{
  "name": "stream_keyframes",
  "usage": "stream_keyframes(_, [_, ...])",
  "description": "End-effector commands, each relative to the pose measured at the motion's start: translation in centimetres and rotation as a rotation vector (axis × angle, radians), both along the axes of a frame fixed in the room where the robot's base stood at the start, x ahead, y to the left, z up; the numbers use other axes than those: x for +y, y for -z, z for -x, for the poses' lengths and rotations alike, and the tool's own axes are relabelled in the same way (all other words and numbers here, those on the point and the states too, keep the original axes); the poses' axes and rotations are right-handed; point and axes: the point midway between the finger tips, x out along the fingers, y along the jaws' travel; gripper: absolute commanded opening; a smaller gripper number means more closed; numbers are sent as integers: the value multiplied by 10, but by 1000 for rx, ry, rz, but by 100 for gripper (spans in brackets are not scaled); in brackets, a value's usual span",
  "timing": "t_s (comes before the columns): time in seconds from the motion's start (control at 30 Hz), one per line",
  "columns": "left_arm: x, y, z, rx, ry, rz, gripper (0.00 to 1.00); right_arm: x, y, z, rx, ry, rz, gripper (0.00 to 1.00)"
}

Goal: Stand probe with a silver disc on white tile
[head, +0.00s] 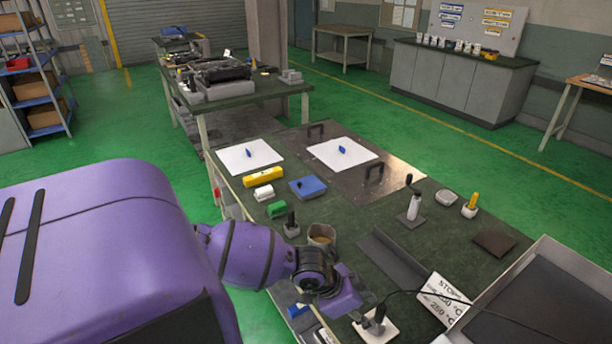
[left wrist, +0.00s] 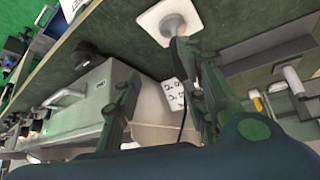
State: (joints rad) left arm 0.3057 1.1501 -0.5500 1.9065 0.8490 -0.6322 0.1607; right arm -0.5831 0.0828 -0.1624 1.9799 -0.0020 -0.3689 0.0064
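A small white tile (head: 372,334) lies at the near edge of the green bench. A dark upright probe handle (head: 380,313) with a thin black cable stands over it. In the left wrist view the white tile (left wrist: 150,20) carries a round silver disc (left wrist: 174,25) with a stem beside the right finger. My left gripper (head: 352,298) is just beyond and left of the tile. Its fingers are spread in the left wrist view (left wrist: 163,65), with nothing clearly between them; the finger partly hides the stem. My right gripper is out of view.
A sign (head: 442,298) and a grey tray (head: 545,305) stand right of the tile. A dark angled plate (head: 392,262), a brown cup (head: 321,236) and a white-handled tool (head: 414,207) lie behind. Two white sheets (head: 235,160) (head: 330,160) are farther back.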

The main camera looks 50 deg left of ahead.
Motion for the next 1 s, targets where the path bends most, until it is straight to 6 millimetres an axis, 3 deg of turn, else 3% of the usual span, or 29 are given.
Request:
stream_keyframes(0.03, [-18,18,18,5,-3,36,39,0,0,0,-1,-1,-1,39])
stream_keyframes(0.2, [-67,59,72,-40,-53,131,39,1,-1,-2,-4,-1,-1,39])
stream_keyframes(0.4, [-96,86,134,-100,-193,173,39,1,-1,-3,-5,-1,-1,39])
stream_keyframes(0.7, [-82,107,228,-133,-453,74,39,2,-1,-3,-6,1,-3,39])
stream_keyframes(0.83, [-73,111,253,-128,-510,24,39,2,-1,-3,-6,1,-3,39])
stream_keyframes(1.0, [-68,111,263,-128,-531,0,39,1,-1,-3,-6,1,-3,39])
